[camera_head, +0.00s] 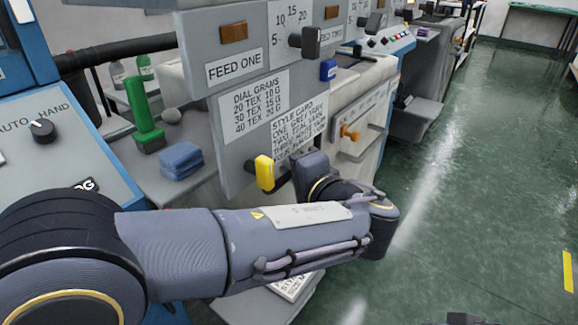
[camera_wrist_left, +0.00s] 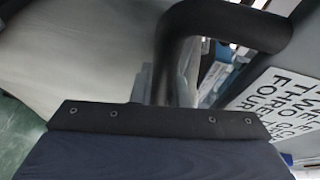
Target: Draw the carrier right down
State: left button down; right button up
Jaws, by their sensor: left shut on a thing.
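My left arm crosses the head view from the left, and its wrist bends back toward the front of the grey machine. My left gripper (camera_head: 306,170) is at the right edge of the panel with the style card (camera_head: 297,125); its fingertips are hidden. In the left wrist view a dark, curved bar (camera_wrist_left: 188,50) rises just beyond the gripper's body and bends right. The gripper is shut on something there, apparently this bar. I cannot tell for sure whether it is the carrier, or how far down it sits. My right gripper is not clearly seen.
A yellow-tipped lever (camera_head: 264,172) juts out just left of the hand. The green floor (camera_head: 480,190) is open at right.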

pick_arm(q)
jog(key=c, duration=1.5)
grip_release()
jog(key=shift+f, duration=0.45)
jog(key=shift+o, duration=0.5)
jog(key=shift+r, duration=0.15)
jog(key=shift+s+d, duration=0.1)
jog(key=p+v, duration=0.1)
jog(key=v, duration=0.6)
jog(key=shift+s+d, duration=0.2)
jog(key=shift+s, duration=0.1)
